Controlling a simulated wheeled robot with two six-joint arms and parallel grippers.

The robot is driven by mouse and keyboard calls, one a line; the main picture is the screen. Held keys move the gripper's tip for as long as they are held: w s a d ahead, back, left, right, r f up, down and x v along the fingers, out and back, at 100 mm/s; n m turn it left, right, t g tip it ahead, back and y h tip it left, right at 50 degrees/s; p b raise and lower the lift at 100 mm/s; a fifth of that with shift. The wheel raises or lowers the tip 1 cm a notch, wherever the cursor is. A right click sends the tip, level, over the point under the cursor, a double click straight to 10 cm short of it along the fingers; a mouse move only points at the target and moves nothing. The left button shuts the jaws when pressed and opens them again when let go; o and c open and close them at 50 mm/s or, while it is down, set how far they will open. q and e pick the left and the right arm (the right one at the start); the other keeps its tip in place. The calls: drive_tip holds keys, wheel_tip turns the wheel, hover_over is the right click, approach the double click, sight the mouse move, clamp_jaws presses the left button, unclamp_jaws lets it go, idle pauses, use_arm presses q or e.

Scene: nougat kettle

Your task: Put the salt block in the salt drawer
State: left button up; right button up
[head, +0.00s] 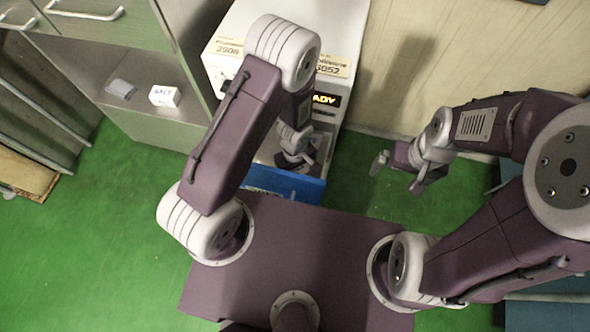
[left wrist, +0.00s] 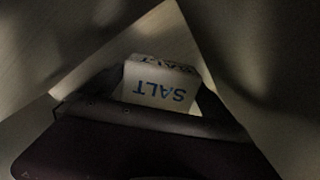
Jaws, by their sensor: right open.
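A white block lettered SALT (left wrist: 158,88) shows in the left wrist view, its lettering upside down, just beyond a dark part of my left gripper. Grey shapes flank it; I cannot tell whether the fingers touch it. In the head view my left gripper (head: 302,158) reaches down at the machine's opening, above a blue drawer (head: 286,181); no block shows there, and the fingers are partly hidden. I cannot tell whether this is the salt drawer. A white SALT box (head: 165,96) sits on the cabinet shelf at the left. My right gripper (head: 398,174) is open and empty, right of the machine.
The white machine (head: 228,50) stands against the wall, with labels and a lit display on it. A small grey packet (head: 121,89) lies on the cabinet shelf (head: 135,107). The green floor (head: 95,255) is clear at the left.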

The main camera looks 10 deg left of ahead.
use_arm(q)
wheel_tip(320, 180, up, 13)
drive_tip(key=p, duration=1.2)
drive_tip(key=shift+f, duration=0.15)
drive_tip(key=s+a+r+m, duration=0.1)
drive_tip(key=a+r+m, duration=0.1)
drive_tip(key=r, duration=0.4)
drive_tip(key=s+a+r+m, duration=0.1)
drive_tip(key=a+r+m, duration=0.2)
drive_tip(key=r, duration=0.3)
drive_tip(key=s+a+r+m+t, duration=0.1)
drive_tip(key=a+r+m, duration=0.2)
drive_tip(key=r, duration=0.4)
drive_tip(key=shift+s+a, duration=0.2)
drive_tip(key=shift+a, duration=0.25)
